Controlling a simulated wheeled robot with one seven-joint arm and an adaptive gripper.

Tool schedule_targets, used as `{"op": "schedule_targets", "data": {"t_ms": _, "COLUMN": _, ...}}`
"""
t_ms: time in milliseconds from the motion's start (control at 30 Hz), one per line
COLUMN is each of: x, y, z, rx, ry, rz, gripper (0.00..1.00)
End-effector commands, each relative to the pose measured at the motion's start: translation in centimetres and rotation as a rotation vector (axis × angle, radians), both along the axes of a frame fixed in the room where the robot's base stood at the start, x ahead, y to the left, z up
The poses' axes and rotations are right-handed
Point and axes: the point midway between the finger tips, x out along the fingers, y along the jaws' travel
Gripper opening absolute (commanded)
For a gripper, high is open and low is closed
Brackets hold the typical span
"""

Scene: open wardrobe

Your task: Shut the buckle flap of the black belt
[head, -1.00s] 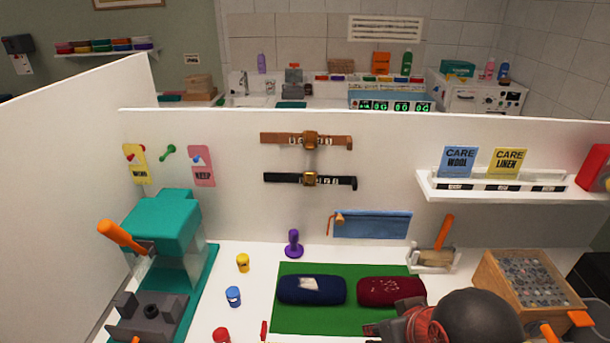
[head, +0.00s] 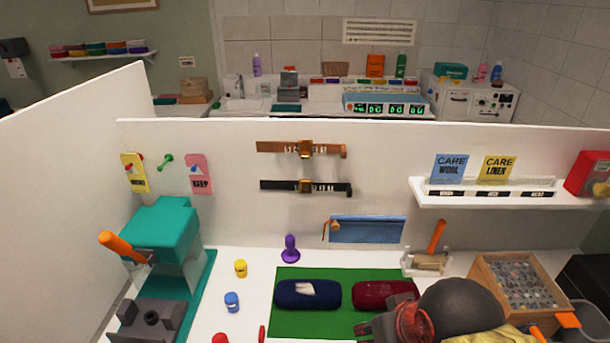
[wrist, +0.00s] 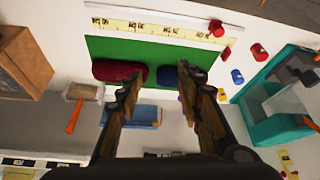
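The black belt (head: 275,186) is mounted level on the white back panel, below a brown belt (head: 275,147). Its gold buckle (head: 305,186) sits near the belt's middle; the flap is too small in the head view to tell whether it is up or down. My gripper (wrist: 162,76) is open and empty in the wrist view, its two fingers spread apart over the table scene. In the head view my arm is at the lower right, low in front of the green mat and well below the belt; the fingertips are not clear there.
A green mat (head: 300,325) holds a blue roll (head: 308,294) and a dark red roll (head: 383,294). A teal press (head: 160,235) stands left, a wooden box (head: 520,285) right. A blue pouch (head: 368,229) hangs below the belts. A shelf (head: 510,198) juts out at right.

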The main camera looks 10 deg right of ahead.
Motion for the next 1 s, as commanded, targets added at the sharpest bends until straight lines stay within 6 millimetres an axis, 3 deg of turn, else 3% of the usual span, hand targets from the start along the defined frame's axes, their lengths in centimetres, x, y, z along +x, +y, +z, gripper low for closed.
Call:
{"op": "schedule_targets", "data": {"t_ms": 33, "x": 0.3, "y": 0.1, "z": 1.6, "rx": 0.000, "ry": 0.041, "rz": 0.004, "gripper": 0.36}}
{"op": "schedule_targets", "data": {"t_ms": 167, "x": 1.6, "y": 0.4, "z": 3.4, "rx": -0.002, "ry": 0.121, "rz": 0.012, "gripper": 0.36}}
{"op": "schedule_targets", "data": {"t_ms": 467, "x": 7.2, "y": 1.1, "z": 8.7, "rx": -0.006, "ry": 0.267, "rz": 0.030, "gripper": 0.36}}
{"op": "schedule_targets", "data": {"t_ms": 700, "x": 13.2, "y": 2.0, "z": 12.2, "rx": -0.008, "ry": 0.364, "rz": 0.033, "gripper": 0.36}}
{"op": "schedule_targets", "data": {"t_ms": 1000, "x": 21.5, "y": 3.3, "z": 14.2, "rx": -0.008, "ry": 0.467, "rz": 0.014, "gripper": 0.36}}
